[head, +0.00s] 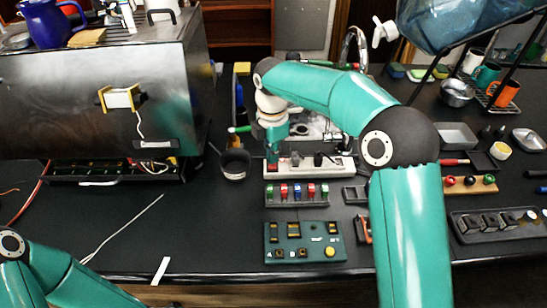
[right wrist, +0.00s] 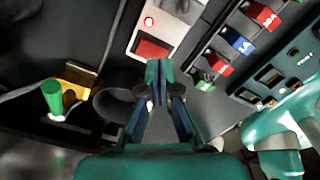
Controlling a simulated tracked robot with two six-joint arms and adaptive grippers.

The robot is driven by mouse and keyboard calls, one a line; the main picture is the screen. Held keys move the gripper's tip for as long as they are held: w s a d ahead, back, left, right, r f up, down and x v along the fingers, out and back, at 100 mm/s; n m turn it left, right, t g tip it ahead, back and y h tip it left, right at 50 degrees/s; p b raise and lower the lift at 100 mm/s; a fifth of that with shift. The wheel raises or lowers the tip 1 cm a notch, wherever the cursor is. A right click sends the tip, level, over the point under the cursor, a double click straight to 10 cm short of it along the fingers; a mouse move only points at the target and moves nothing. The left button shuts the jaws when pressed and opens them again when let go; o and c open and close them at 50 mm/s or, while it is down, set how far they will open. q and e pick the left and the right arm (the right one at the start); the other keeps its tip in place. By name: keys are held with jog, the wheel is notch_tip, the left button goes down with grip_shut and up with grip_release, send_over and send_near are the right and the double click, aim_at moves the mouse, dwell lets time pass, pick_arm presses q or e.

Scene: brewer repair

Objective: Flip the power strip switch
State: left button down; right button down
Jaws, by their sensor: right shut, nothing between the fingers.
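The power strip (head: 335,171) is a pale bar lying on the dark bench, with black plugs along it. Its red rocker switch (right wrist: 152,49) shows in the right wrist view, with a small bright red lamp (right wrist: 149,21) beside it. My right gripper (right wrist: 158,70) is shut and empty, its fingertips beside the near edge of the red switch; I cannot tell whether they touch. In the head view the right gripper (head: 273,155) points down over the left end of the strip and partly hides the switch. My left gripper is out of view; only part of its arm shows lower left.
A row of coloured switches (head: 297,193) and a green panel (head: 303,241) lie in front of the strip. A dark round cup (head: 235,164) stands to its left. A large metal machine (head: 95,95) fills the left. The bench front left is mostly clear.

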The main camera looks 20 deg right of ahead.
aim_at(273, 167)
jog(key=shift+r+p, duration=1.8)
jog(key=shift+r, duration=0.35)
jog(key=shift+f, duration=0.1)
